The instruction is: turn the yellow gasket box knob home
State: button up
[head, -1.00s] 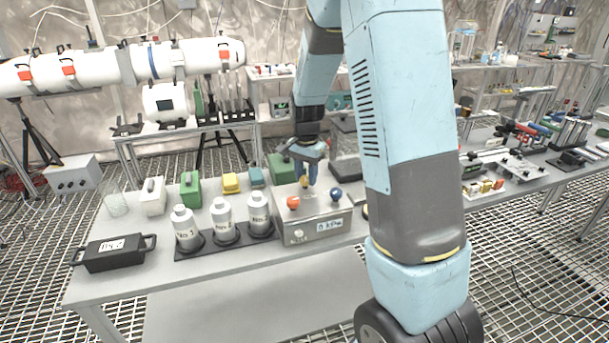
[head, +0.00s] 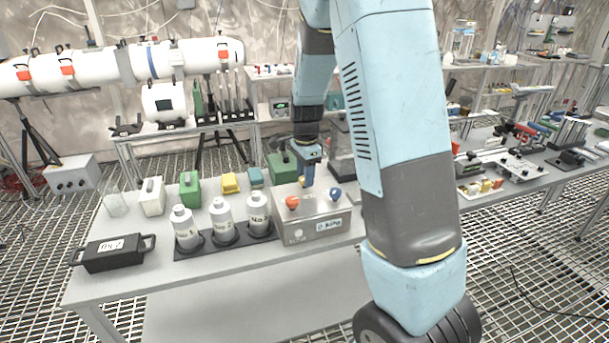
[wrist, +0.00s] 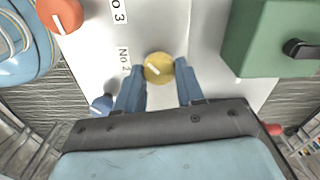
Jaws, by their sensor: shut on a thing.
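The gasket box (head: 318,227) is a grey metal box on the table's right front part. It also shows in the wrist view (wrist: 200,22). Its yellow knob (wrist: 158,68) has a pale pointer line, slanted in the wrist view, near a "No 2" label. My gripper (wrist: 160,70) has a blue finger on each side of this knob and is shut on it. In the head view my gripper (head: 308,178) points down over the box top and mostly hides the yellow knob. An orange knob (head: 292,202) and a blue knob (head: 335,194) flank it nearer the front.
A green case (head: 281,167) stands close behind the box; a green block with a black handle (wrist: 272,38) is at right in the wrist view. White bottles (head: 222,221) stand left of the box. A black case (head: 113,253) lies at the table's left front.

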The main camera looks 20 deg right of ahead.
jog(key=shift+a, duration=0.1)
jog(key=o, duration=1)
jog(key=shift+o, duration=0.2)
jog(key=shift+r, duration=0.1)
notch_tip(320, 180, up, 14)
jog(key=shift+f, duration=0.25)
